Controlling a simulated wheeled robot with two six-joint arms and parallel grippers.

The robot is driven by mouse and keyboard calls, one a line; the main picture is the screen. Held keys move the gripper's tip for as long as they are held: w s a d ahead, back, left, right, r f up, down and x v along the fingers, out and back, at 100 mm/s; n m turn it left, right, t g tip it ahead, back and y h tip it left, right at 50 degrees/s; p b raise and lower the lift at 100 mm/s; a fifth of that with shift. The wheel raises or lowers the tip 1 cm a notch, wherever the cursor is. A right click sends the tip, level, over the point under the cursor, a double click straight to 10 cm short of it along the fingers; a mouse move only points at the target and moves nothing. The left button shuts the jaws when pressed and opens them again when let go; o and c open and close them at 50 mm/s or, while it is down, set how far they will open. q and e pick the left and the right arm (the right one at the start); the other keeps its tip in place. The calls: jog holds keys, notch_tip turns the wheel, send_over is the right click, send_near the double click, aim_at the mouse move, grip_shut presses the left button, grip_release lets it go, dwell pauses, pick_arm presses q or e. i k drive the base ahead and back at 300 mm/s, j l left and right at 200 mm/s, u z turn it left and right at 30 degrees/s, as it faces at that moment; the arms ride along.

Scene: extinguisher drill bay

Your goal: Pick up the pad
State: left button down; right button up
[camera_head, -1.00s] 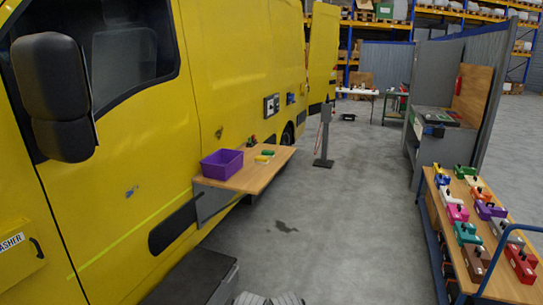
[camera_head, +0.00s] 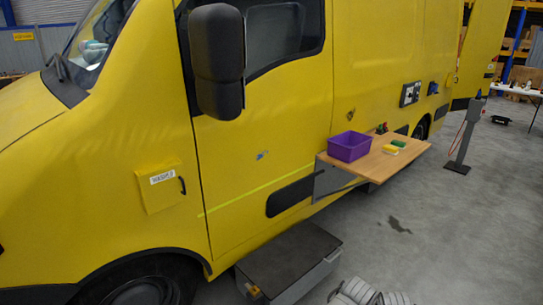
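A wooden fold-out shelf (camera_head: 372,168) juts from the side of the yellow van. On it, right of a purple bin (camera_head: 349,147), lie a small flat yellow piece (camera_head: 390,149) and a small green piece (camera_head: 398,143) close together. Either may be the pad; they are too small to tell. Small dark, red and green items (camera_head: 381,129) stand behind them by the van wall. Neither of my grippers is in view.
The yellow van (camera_head: 270,130) fills most of the view, with a black mirror (camera_head: 219,60) sticking out. A dark-topped step box (camera_head: 290,258) stands on the floor below its door. Grey ribbed shapes (camera_head: 370,293) show at the bottom edge. Open floor lies right of the shelf.

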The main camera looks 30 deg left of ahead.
aim_at(402, 145)
jog(key=i+l+z, duration=0.3)
jog(key=i, duration=0.7)
jog(key=i+z, duration=0.3)
jog(key=i, duration=0.65)
jog(key=i+u, duration=0.25)
jog(key=i, duration=0.15)
jog(key=i+l+u, duration=0.2)
jog(key=i, duration=0.2)
jog(key=i+l+u, duration=0.25)
jog(key=i, duration=0.15)
jog(key=i+l+u, duration=0.25)
jog(key=i+u, duration=0.2)
jog(key=i+l+u, duration=0.25)
jog(key=l+u, duration=0.25)
jog(key=i+l+u, duration=0.3)
jog(key=u, duration=0.15)
jog(key=i+l+u, duration=0.1)
jog(key=i+l, duration=0.25)
jog(key=i, duration=0.2)
